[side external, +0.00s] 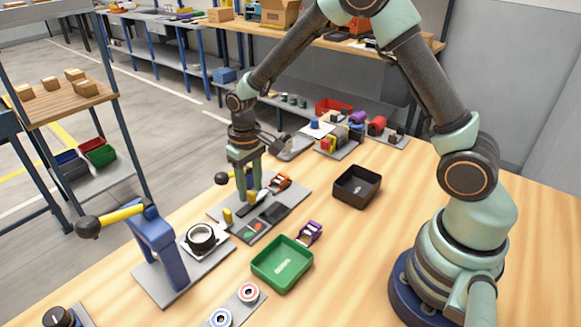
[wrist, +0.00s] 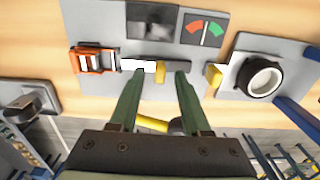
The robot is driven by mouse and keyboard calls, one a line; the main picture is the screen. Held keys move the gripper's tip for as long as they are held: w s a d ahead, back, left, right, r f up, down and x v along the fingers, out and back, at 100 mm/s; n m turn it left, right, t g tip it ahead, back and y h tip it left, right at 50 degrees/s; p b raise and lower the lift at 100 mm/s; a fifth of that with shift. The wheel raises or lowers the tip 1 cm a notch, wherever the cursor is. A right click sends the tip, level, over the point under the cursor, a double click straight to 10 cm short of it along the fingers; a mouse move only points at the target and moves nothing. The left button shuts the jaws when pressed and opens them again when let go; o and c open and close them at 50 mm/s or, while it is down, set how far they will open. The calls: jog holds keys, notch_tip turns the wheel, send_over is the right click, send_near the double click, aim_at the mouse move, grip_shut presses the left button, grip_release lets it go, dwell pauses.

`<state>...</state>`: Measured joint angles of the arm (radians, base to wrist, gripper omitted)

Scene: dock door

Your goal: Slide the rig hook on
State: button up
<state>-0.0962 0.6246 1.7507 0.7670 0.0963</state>
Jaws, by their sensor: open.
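My gripper (side external: 247,195) is open and points down over a grey panel (side external: 295,196). In the wrist view its fingertips (wrist: 160,72) stand one on each side of an upright yellow tab (wrist: 160,73), with a gap showing on both sides. The tab sits on a dark slot, and a white bar (wrist: 138,66) runs left from it in that view. An orange clip-like piece (wrist: 92,60) is at the bar's left end; it also shows in the side view (side external: 281,182). I cannot tell which part is the rig hook.
A red-green gauge (wrist: 205,28) and a dark screen (wrist: 150,20) are on the panel. A neighbouring panel bears a black-and-white ring (side external: 201,237) and a blue lever stand (side external: 162,245). A green tray (side external: 283,264), purple piece (side external: 309,232) and black bin (side external: 357,187) stand nearby.

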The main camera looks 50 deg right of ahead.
jog(key=shift+f, duration=0.45)
grip_shut()
dwell(1.2)
